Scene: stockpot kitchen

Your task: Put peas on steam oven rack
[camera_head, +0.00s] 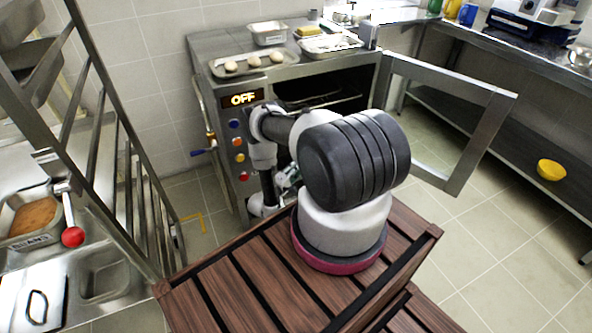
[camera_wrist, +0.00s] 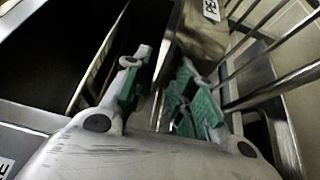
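My gripper (camera_head: 290,178) is low in front of the steam oven (camera_head: 243,140), mostly hidden by my own arm in the head view. In the wrist view its two green-padded fingers (camera_wrist: 163,62) are a short way apart. A thin pale edge shows in the gap, and I cannot tell whether the fingers touch it. The oven's door (camera_head: 470,150) stands wide open to the right, and a wire rack (camera_head: 325,100) shows in its dark inside. A partly cut-off label starting "PE" (camera_wrist: 211,9) shows at the wrist view's top. No peas are clearly visible.
The oven display (camera_head: 243,99) reads OFF. A tray of buns (camera_head: 254,62) and a metal pan (camera_head: 268,32) stand on the oven. A yellow bowl (camera_head: 551,169) sits at the right.

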